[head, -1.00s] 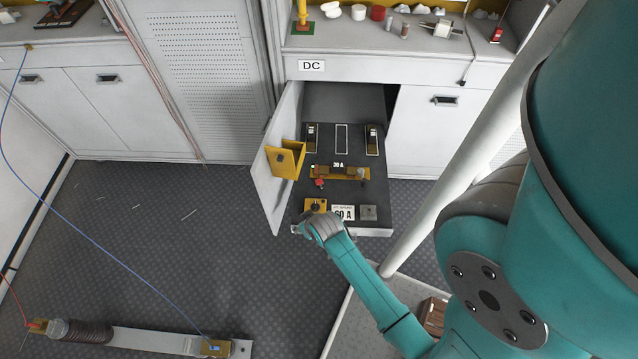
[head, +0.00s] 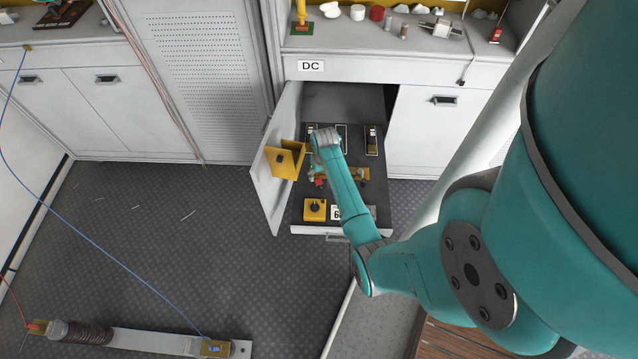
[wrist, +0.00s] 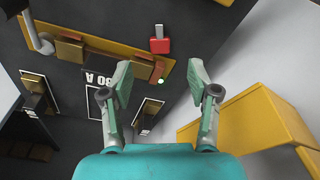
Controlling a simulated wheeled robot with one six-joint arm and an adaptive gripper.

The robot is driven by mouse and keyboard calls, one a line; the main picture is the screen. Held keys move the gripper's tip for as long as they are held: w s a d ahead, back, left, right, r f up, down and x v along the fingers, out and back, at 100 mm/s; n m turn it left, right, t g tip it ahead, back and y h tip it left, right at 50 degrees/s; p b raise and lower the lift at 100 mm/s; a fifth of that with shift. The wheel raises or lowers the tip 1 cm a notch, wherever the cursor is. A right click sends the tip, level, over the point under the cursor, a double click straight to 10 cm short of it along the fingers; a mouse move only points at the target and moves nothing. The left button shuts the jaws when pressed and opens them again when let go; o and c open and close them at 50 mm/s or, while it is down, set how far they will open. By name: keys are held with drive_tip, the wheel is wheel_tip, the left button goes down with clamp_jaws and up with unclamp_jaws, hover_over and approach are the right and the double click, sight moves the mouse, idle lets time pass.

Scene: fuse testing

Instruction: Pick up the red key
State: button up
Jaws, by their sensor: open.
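The red key (wrist: 160,43) lies by the yellow bar on the dark panel; in the wrist view it is at top centre, just beyond my open fingertips. It also shows in the head view (head: 319,183), small, beside my arm. My gripper (wrist: 158,72) is open and empty. Its two fingers point toward the key, with the key roughly in line with the gap between them. In the head view my wrist covers part of the panel and hides most of the fingers.
The panel sits in an open cabinet marked DC. A yellow holder (head: 285,159) on the open door (head: 266,190) stands close by; it also fills the right of the wrist view (wrist: 250,115). A yellow block with a black knob (head: 315,209) sits on the panel's near left.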

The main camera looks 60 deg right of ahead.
sight(320, 184)
drive_tip(key=shift+w+d+f, duration=0.15)
drive_tip(key=shift+f, duration=1.6)
drive_tip(key=shift+w+d+f, duration=0.1)
drive_tip(key=shift+f, duration=1.65)
drive_tip(key=shift+c, duration=0.2)
drive_tip(key=c, duration=1)
wheel_tip(320, 184, up, 10)
drive_tip(key=shift+r, duration=0.1)
